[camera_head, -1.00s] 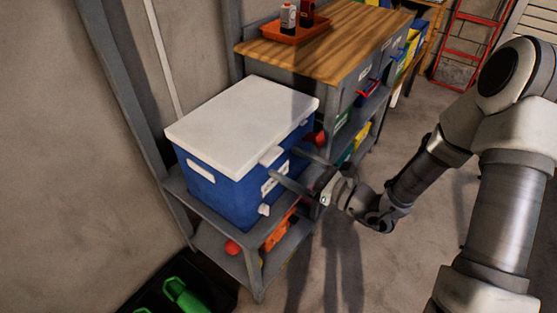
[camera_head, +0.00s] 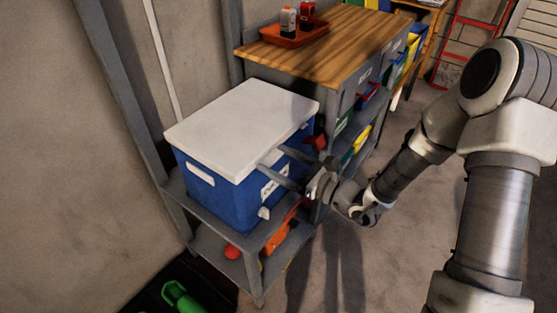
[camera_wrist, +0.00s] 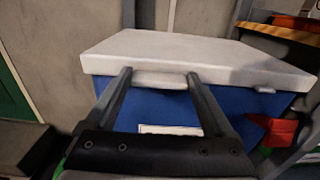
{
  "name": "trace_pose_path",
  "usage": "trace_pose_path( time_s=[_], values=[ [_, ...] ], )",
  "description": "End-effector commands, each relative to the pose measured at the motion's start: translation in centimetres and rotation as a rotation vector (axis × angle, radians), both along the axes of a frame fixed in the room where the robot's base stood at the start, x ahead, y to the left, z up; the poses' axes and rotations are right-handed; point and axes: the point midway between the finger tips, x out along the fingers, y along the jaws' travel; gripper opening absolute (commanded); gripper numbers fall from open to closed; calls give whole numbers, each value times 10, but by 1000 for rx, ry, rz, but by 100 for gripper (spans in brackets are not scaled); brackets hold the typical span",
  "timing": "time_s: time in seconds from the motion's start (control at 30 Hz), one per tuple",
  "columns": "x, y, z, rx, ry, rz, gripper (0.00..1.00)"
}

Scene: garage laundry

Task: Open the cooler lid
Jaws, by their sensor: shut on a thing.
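The cooler has a blue body (camera_head: 212,201) and a white lid (camera_head: 240,125), and it stands on a grey metal shelf. The lid lies flat and closed on the body. In the wrist view the lid (camera_wrist: 190,55) fills the upper middle, with a white tab (camera_wrist: 160,80) at its front edge. My gripper (camera_head: 264,160) is at the front of the cooler, just under the lid's edge. In the wrist view its two fingers (camera_wrist: 159,74) are either side of the tab, shut on it. The head view hides the tab behind the fingers.
A wooden-topped workbench (camera_head: 330,45) with an orange tray (camera_head: 293,38) stands behind the cooler. The grey shelf (camera_head: 180,200) holds a red ball (camera_head: 232,252) and orange items below. A wall is close at left.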

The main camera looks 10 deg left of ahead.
Motion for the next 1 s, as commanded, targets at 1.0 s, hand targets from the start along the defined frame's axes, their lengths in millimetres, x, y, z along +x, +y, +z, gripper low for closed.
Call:
trace_pose_path(
  time_s=[1.0],
  values=[
    [3, 8, 69, -184, 74, 2, 0]
  ],
)
